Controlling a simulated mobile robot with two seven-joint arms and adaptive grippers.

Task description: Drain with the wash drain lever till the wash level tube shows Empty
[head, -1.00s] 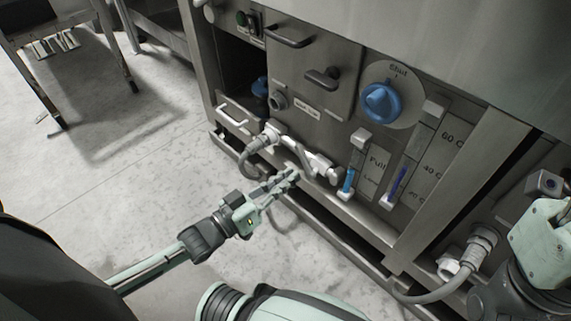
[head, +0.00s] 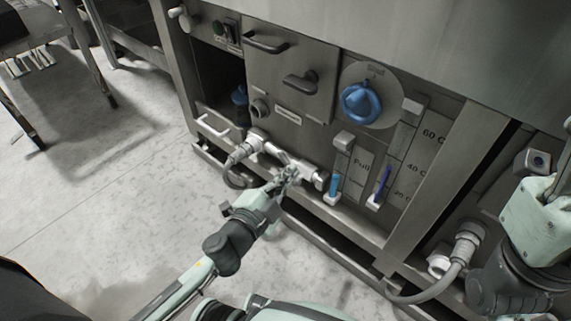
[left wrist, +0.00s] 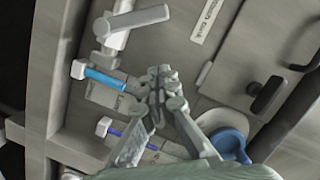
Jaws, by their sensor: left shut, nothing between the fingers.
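The wash level tube (head: 335,184) stands low on the steel front, by a label reading Full at its upper part. Its blue column is short and low; it also shows in the left wrist view (left wrist: 105,79). The pale drain lever (left wrist: 138,20) sits on the pipe fitting left of the tube; in the head view my gripper partly covers the fitting. My left gripper (head: 290,175) is shut and empty in front of the fitting. In the left wrist view its fingertips (left wrist: 158,84) show apart from the lever.
A blue knob (head: 360,102) on a round plate is above the tube. A temperature tube (head: 381,186) marked in C stands right of it. A door handle (head: 301,83), a grey hose (head: 430,294) and a lower frame rail surround the fitting.

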